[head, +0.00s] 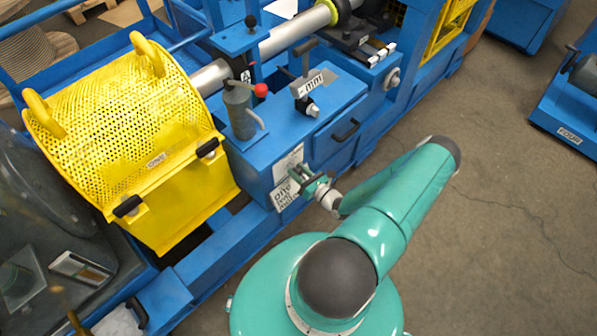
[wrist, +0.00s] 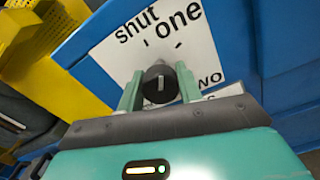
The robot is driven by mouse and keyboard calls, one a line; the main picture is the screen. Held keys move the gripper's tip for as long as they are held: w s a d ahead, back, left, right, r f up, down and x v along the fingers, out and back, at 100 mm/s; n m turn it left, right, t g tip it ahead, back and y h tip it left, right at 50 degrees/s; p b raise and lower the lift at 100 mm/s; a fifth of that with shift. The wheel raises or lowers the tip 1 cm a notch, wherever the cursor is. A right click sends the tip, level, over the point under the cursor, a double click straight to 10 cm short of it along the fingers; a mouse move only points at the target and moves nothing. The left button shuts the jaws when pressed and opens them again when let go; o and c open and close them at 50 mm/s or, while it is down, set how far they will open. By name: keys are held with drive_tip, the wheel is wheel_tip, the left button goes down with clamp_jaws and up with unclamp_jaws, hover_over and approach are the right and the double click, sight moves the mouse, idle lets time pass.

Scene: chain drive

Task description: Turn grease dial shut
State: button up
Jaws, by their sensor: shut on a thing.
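The grease dial (wrist: 160,83) is a small round black knob with a pale pointer line. It sits on a white label plate (wrist: 118,47) with the words "shut" and "one" and part of a third word, "NO". In the wrist view my gripper (wrist: 159,84) has its two green fingers on either side of the dial, shut on it. The pointer line stands roughly upright in the picture, between the "shut" and "one" marks. In the head view my gripper (head: 309,183) reaches the white label on the blue cabinet front, and the dial is hidden there.
A yellow perforated guard (head: 130,130) with handles stands left of the blue cabinet (head: 335,110). A grey cylinder with a red-knobbed lever (head: 240,110) stands on top. Bare concrete floor (head: 500,200) lies to the right.

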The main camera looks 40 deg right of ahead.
drive_tip(key=n, duration=0.6)
drive_tip(key=shift+s+a+f, duration=0.1)
drive_tip(key=shift+n, duration=0.4)
drive_tip(key=o, duration=1)
drive_tip(key=s, duration=1.3)
drive_tip(key=shift+s+d, duration=0.2)
drive_tip(key=shift+s, duration=0.15)
